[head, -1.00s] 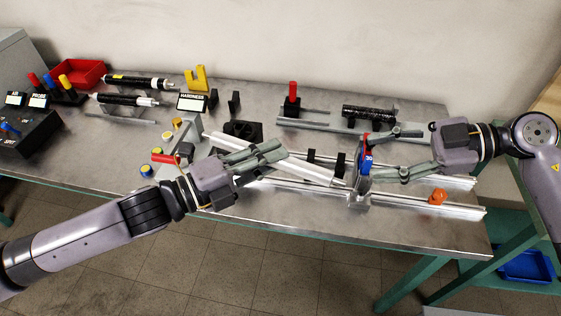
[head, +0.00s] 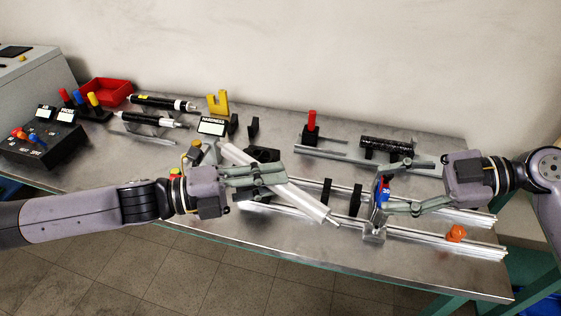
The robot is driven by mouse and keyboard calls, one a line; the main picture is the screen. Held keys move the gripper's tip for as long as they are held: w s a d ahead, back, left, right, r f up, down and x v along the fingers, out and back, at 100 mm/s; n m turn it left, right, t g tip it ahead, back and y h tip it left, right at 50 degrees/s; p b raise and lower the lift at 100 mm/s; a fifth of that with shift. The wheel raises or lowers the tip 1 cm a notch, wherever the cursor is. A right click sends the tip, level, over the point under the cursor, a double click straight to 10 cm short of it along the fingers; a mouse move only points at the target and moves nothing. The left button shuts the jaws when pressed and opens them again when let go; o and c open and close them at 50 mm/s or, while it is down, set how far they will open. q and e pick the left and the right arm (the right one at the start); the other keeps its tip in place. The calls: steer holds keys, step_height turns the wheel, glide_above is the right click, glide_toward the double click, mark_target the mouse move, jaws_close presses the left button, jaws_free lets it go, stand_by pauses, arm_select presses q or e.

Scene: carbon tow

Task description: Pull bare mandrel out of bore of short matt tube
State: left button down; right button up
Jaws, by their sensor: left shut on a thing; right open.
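A long silver-white bare mandrel (head: 305,203) with a thin pin at its near end is held slanting over the bench. My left gripper (head: 283,178) is shut on it near its middle. The mandrel's right end hangs in front of the rails, apart from the metal stand (head: 374,228). My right gripper (head: 385,186) is open, its fingers either side of the stand's blue, numbered part (head: 380,192). No tube shows around the mandrel. A short black tube (head: 388,145) lies on a rest at the back right. I cannot tell which tube is the short matt one.
Two black tubes with light shafts (head: 160,102) lie at the back left, near a red bin (head: 106,92). Long rails (head: 300,225) with black supports (head: 356,200) run along the front. An orange piece (head: 456,233) sits at their right end. A control box (head: 38,146) stands left.

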steer(key=s+a+r+n+g+h, duration=0.1)
steer(key=a+r+n+g, duration=0.45)
steer(key=a+n, duration=0.65)
steer(key=n+t+h, duration=0.6)
steer(key=n+h, duration=0.8)
steer(key=h, duration=0.1)
glide_toward(298, 192)
steer(key=x, duration=1)
